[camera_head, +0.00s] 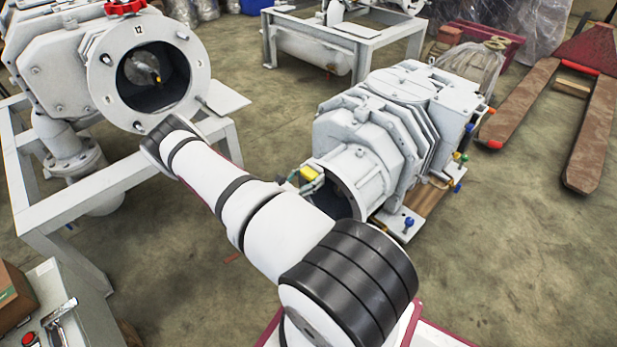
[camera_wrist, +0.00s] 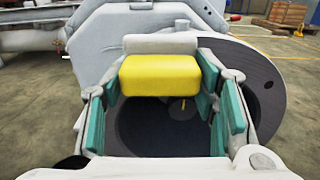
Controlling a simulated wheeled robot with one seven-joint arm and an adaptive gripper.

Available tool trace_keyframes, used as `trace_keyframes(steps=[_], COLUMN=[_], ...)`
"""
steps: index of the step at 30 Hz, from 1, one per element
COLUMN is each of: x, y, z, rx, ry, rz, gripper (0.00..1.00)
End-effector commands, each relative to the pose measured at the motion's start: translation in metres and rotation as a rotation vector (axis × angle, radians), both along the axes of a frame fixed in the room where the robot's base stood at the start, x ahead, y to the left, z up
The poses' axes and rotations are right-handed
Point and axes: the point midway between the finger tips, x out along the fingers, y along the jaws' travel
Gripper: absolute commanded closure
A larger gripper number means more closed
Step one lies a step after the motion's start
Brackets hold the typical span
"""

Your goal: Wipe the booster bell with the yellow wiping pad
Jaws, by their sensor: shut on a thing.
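My gripper (camera_head: 307,183) is shut on the yellow wiping pad (camera_head: 309,173), in front of a pale grey pump housing (camera_head: 365,140) on the floor. I take the booster bell to be this housing's round open end (camera_head: 347,172); its lower left part is hidden behind my arm. In the wrist view the pad (camera_wrist: 160,76) sits between the teal-lined fingers of my gripper (camera_wrist: 162,80). The grey round flange (camera_wrist: 268,88) and the dark opening (camera_wrist: 150,130) lie behind and below it. I cannot tell whether the pad touches the bell.
A second grey machine with a round flange (camera_head: 101,80) stands on a grey frame (camera_head: 60,205) at left. Small colored knobs (camera_head: 408,222) stick out beside the pump housing. A pallet truck (camera_head: 590,120) is at right. Open concrete floor (camera_head: 500,250) lies at lower right.

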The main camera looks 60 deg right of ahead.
Motion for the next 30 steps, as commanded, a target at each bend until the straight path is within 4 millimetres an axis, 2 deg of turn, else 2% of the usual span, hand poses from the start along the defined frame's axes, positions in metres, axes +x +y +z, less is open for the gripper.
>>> trace_keyframes(steps=[25,30], x=[-0.004,-0.011], y=[-0.014,-0.012], z=[0.0,0.001], rx=[0.0,0.0], ry=[0.0,0.001], rz=[0.0,0.001], gripper=[0.69,0.69])
